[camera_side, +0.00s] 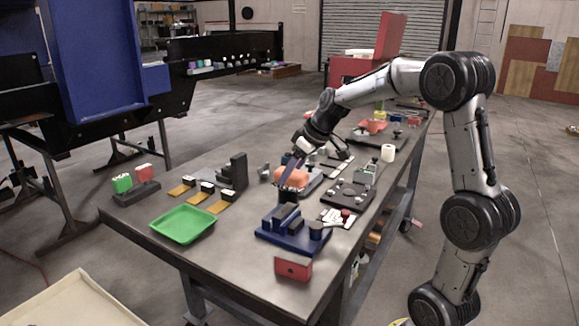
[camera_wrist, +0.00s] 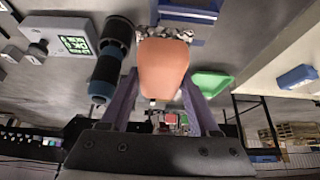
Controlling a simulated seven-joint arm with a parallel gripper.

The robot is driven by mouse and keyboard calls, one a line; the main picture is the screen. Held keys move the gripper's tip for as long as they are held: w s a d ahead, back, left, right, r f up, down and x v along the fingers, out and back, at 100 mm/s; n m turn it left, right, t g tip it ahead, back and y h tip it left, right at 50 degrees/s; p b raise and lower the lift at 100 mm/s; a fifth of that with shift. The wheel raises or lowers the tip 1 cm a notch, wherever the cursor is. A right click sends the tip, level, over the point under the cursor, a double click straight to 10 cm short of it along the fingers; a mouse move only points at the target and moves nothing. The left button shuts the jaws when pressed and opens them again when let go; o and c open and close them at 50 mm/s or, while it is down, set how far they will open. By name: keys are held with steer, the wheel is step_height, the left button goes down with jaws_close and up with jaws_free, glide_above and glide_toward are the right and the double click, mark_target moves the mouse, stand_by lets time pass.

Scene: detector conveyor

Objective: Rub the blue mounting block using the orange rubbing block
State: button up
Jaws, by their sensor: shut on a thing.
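My gripper (camera_side: 292,174) has purple fingers and is shut on the orange rubbing block (camera_side: 293,179). The wrist view shows the orange block (camera_wrist: 163,68) between the two fingers (camera_wrist: 161,80), with a speckled grey-white edge at its far end. The blue mounting block (camera_side: 291,238) lies on the table, in front of my gripper in the side view, with dark upright parts on its base. The orange block is behind and above it there; I see no clear contact between them. A blue part at the top of the wrist view may be the mounting block, only partly in frame.
A green tray (camera_side: 183,224) lies left of the mounting block and a red block (camera_side: 293,268) sits at the table's front edge. A black plate with knobs (camera_side: 350,194) is to the right. Several yellow-and-black pieces and a dark stepped block (camera_side: 234,172) stand to the left.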

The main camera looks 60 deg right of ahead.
mark_target(290, 189)
steer(key=shift+f, duration=1.95)
steer(key=shift+a+f, duration=0.15)
steer(key=shift+f, duration=0.8)
steer(key=shift+a, duration=0.85)
steer(key=shift+c, duration=0.6)
steer(key=shift+a, duration=2.65)
steer(key=d, duration=0.7)
steer(key=shift+d, duration=0.15)
steer(key=shift+r, duration=4.1)
